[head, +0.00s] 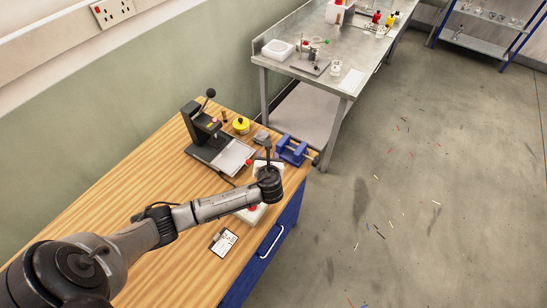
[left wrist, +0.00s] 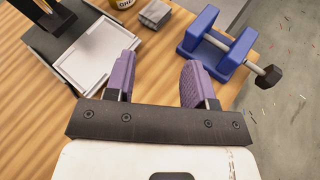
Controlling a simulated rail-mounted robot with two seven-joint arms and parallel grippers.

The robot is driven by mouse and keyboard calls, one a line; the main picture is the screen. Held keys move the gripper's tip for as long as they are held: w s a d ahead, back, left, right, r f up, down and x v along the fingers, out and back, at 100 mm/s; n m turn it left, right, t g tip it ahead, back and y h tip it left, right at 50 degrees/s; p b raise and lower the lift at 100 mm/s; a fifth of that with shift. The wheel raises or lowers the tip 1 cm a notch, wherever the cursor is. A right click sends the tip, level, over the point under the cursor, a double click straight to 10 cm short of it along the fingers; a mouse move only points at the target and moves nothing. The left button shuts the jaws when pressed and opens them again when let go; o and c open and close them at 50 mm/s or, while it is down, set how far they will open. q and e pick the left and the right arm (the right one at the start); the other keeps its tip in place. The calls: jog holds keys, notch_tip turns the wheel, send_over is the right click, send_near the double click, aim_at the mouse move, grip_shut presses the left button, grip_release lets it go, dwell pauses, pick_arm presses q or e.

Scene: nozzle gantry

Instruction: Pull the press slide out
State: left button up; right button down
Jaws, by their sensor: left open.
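The black press (head: 205,125) with a ball-ended lever stands near the back left edge of the wooden bench. A flat pale slide plate (head: 233,157) lies at its front, low on the bench; it also shows in the left wrist view (left wrist: 84,53), in a dark base. My left gripper (left wrist: 158,72) is open, its two purple fingers apart with nothing between them. It points over bare bench wood, to the right of the slide and apart from it in the picture. My right gripper is in neither view.
A blue vise (head: 292,150) sits right of the slide at the bench edge. A yellow tin (head: 241,125) and a small grey block (head: 261,136) stand behind. A white card (head: 223,242) lies nearer. A metal table (head: 335,75) stands beyond.

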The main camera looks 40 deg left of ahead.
pick_arm(q)
jog(key=shift+w+d+r, duration=0.2)
jog(key=shift+d+r, duration=0.25)
jog(key=shift+d, duration=0.25)
jog(key=shift+w+d+r, duration=0.15)
jog(key=shift+d+r, duration=0.25)
jog(key=shift+d, duration=0.3)
